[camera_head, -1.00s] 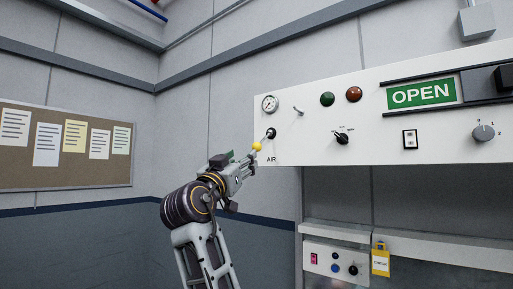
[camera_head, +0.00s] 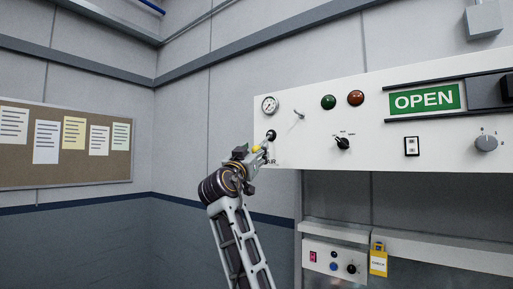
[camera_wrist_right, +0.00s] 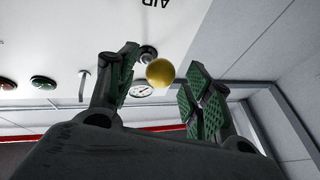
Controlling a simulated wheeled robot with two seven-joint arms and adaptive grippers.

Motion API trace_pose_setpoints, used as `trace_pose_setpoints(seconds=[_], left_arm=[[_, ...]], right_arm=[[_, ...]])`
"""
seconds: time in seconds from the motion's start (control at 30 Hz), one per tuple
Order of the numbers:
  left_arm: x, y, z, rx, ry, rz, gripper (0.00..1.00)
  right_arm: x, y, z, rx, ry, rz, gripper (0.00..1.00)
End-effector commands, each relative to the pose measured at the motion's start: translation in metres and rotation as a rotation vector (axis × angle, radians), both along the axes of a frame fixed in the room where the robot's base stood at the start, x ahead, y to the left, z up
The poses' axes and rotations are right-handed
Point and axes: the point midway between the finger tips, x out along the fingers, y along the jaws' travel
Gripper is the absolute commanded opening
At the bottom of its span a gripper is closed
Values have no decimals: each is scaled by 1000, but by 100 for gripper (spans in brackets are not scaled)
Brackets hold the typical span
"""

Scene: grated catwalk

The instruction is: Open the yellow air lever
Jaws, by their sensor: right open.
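The yellow air lever ends in a yellow ball knob (camera_head: 257,148) and comes out of a dark mount at the lower left corner of the white panel, by the word AIR. My right gripper (camera_head: 262,155) is at the lever, close below the knob. In the right wrist view the yellow knob (camera_wrist_right: 160,72) appears between the two green-padded fingers of my open right gripper (camera_wrist_right: 160,95), with visible room on both sides. Whether a finger touches the lever's stem is unclear. My left gripper is not in view.
The white panel (camera_head: 320,120) also carries a round gauge (camera_head: 270,104), a small metal toggle (camera_head: 298,114), green and red lamps, a black selector (camera_head: 343,142) and a green OPEN sign (camera_head: 424,99). A smaller control box (camera_head: 335,262) sits below. Room left of the panel is free.

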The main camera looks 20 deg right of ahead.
Motion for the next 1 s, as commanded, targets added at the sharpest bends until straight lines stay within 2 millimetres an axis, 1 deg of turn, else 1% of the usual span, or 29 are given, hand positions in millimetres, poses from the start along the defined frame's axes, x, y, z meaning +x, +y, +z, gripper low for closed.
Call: trace_pose_setpoints(seconds=[0.03, 0.23, 0.63, 1.0], left_arm=[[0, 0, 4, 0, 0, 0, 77], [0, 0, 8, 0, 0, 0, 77], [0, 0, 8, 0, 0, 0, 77], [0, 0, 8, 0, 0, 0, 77]], right_arm=[[4, -3, 4, -1, 2, -2, 51], [13, -10, 7, 0, 2, 0, 51], [15, -12, 7, 1, 1, 0, 51], [15, -12, 7, 1, 2, 0, 4]])
